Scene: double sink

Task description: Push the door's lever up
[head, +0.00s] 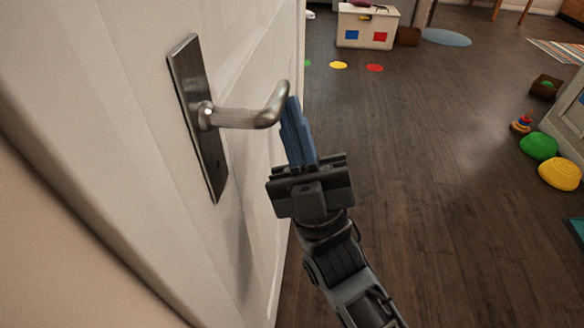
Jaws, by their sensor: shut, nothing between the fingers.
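The door (265,60) is white and fills the left side of the head view. Its metal lever (240,118) sticks out to the right from a dark upright backplate (200,125), and its tip bends upward. My gripper (291,103) has blue fingers, shut together and empty, pointing up. The fingertips are right beside the lever's bent end, to its right. I cannot tell whether they touch it.
Dark wooden floor (430,150) lies open to the right of the door. A white box (367,25) stands at the back. Green (538,146) and yellow (560,173) domes and a small stacking toy (521,124) lie at the right.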

